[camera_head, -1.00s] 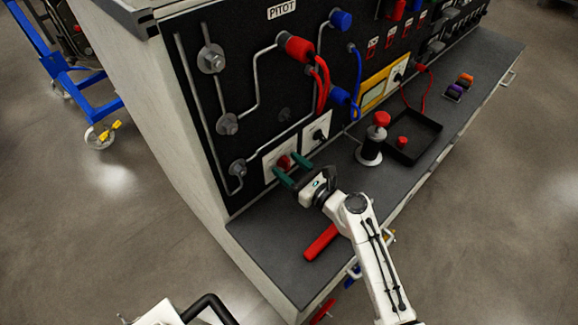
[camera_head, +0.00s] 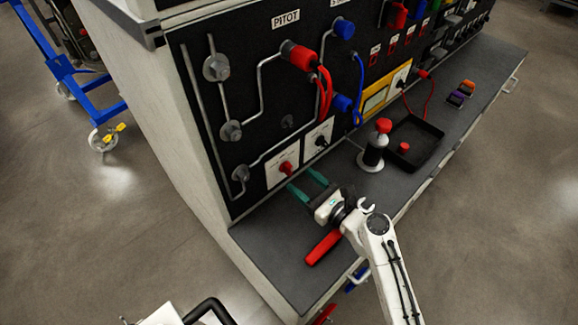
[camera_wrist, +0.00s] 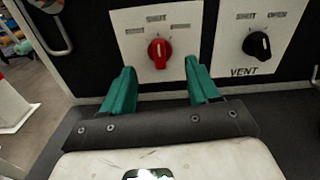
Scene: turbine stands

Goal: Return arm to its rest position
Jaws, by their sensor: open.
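My gripper (camera_head: 308,184) is open and empty, its two green fingers pointing toward the panel. It is in front of a white plate with a red knob (camera_head: 286,168), apart from it, above the grey bench shelf (camera_head: 262,242). In the wrist view, the red knob (camera_wrist: 160,50) shows between and beyond the open fingers (camera_wrist: 160,92), with nothing held. My white arm runs from the gripper down to the lower right in the head view.
A black VENT knob (camera_head: 321,141) is right of the red one. A red-handled object (camera_head: 323,248) lies on the shelf under the arm. A red-capped bottle (camera_head: 374,150) and black tray (camera_head: 414,142) stand further right. A blue frame (camera_head: 75,85) stands at left.

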